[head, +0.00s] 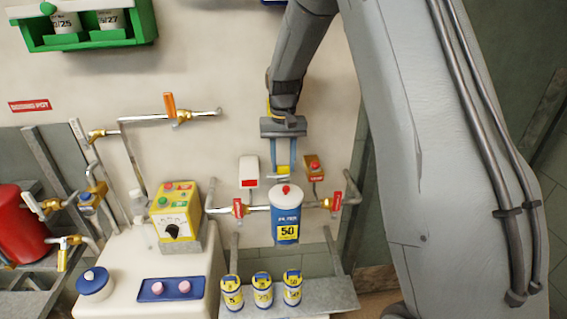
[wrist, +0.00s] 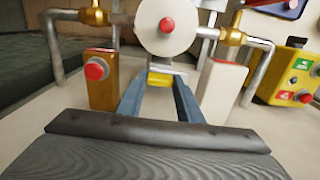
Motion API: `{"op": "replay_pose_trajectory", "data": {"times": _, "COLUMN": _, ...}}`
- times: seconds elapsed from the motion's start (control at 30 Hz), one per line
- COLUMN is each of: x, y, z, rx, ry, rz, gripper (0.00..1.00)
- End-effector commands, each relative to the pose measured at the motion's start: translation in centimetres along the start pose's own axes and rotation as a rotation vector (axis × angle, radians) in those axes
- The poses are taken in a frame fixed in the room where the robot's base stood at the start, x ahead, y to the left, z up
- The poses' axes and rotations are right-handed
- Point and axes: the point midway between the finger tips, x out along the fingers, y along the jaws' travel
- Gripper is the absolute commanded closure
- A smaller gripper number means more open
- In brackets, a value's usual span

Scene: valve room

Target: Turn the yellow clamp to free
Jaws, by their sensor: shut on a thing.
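The yellow clamp (head: 283,169) is a small yellow piece just above and behind the blue filter housing. In the wrist view the clamp (wrist: 160,78) sits between my two blue-grey fingertips, below the round white housing top. My gripper (head: 283,174) comes down from above and is shut on the clamp; it also shows in the wrist view (wrist: 160,82). The filter housing (head: 285,212) has a white top with a red button and a label reading 50. In the wrist view its top (wrist: 152,38) is partly cut off. The fingers hide the clamp's sides.
A white box with a red front (head: 248,172) and an orange box with a red button (head: 315,167) flank my fingers closely. Red-handled valves (head: 238,207) and (head: 337,201) sit on the pipe beside the housing. Several small filters (head: 262,290) stand on the shelf below.

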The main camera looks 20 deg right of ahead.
Motion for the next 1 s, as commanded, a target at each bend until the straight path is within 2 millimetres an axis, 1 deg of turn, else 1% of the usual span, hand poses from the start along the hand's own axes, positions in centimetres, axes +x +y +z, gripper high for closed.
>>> {"op": "replay_pose_trajectory", "data": {"times": 0.3, "x": -0.2, "y": 0.0, "z": -0.1, "rx": 0.003, "ry": 0.004, "rz": -0.001, "gripper": 0.9}}
{"op": "replay_pose_trajectory", "data": {"times": 0.33, "x": -0.2, "y": 0.0, "z": -0.1, "rx": 0.003, "ry": 0.004, "rz": -0.001, "gripper": 0.64}}
{"op": "replay_pose_trajectory", "data": {"times": 0.4, "x": -0.2, "y": 0.0, "z": -0.1, "rx": 0.002, "ry": 0.004, "rz": -0.001, "gripper": 0.52}}
{"op": "replay_pose_trajectory", "data": {"times": 0.43, "x": -0.2, "y": 0.0, "z": -0.1, "rx": 0.002, "ry": 0.004, "rz": -0.001, "gripper": 0.48}}
{"op": "replay_pose_trajectory", "data": {"times": 0.77, "x": -0.3, "y": 0.0, "z": -0.1, "rx": 0.001, "ry": 0.002, "rz": -0.001, "gripper": 0.48}}
{"op": "replay_pose_trajectory", "data": {"times": 0.87, "x": -1.2, "y": 0.0, "z": -0.2, "rx": 0.001, "ry": 0.005, "rz": -0.001, "gripper": 0.48}}
{"op": "replay_pose_trajectory", "data": {"times": 1.0, "x": -3.4, "y": -0.1, "z": -0.2, "rx": 0.001, "ry": 0.006, "rz": -0.001, "gripper": 0.48}}
